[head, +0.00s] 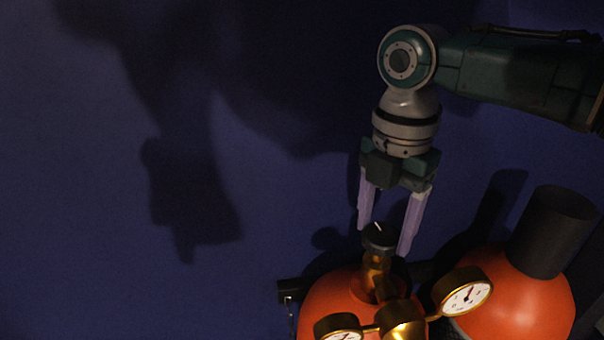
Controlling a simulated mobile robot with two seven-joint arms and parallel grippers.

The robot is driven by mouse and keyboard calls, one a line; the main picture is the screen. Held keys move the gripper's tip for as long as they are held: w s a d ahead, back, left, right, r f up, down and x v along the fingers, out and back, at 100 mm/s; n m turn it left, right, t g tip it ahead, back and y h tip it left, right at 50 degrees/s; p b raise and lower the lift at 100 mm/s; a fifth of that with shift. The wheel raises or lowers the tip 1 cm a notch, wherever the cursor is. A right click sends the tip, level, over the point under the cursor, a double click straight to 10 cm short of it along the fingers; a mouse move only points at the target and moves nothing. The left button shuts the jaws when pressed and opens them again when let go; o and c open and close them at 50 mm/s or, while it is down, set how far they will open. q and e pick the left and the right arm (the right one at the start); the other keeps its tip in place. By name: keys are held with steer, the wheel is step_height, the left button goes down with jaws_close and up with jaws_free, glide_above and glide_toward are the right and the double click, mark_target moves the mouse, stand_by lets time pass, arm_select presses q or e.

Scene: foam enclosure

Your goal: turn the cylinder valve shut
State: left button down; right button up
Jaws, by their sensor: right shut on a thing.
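The cylinder valve is a dark round knob (379,236) with a short white mark on top. It sits on a brass valve body (375,272) above an orange cylinder (318,298) at the bottom centre. My right gripper (385,238) comes down from above with its two pale purple fingers on either side of the knob, shut on it. The exact contact at the fingertips is hard to see in the dim light. My left gripper is not in view.
A brass regulator (403,320) with two white-faced gauges, one at right (466,297), is close in front of the valve. A second orange cylinder (520,300) with a dark cap (553,232) stands at right. A dark blue wall (90,200) lies behind, with arm shadows.

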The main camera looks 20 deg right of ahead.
mark_target(383, 233)
steer(key=shift+m, duration=0.6)
steer(key=o, duration=1.4)
steer(key=shift+r, duration=0.1)
steer(key=shift+w+r, duration=0.1)
steer(key=shift+r, duration=0.3)
step_height(383, 233, up, 9)
steer(key=b, duration=0.4)
steer(key=shift+b, duration=0.35)
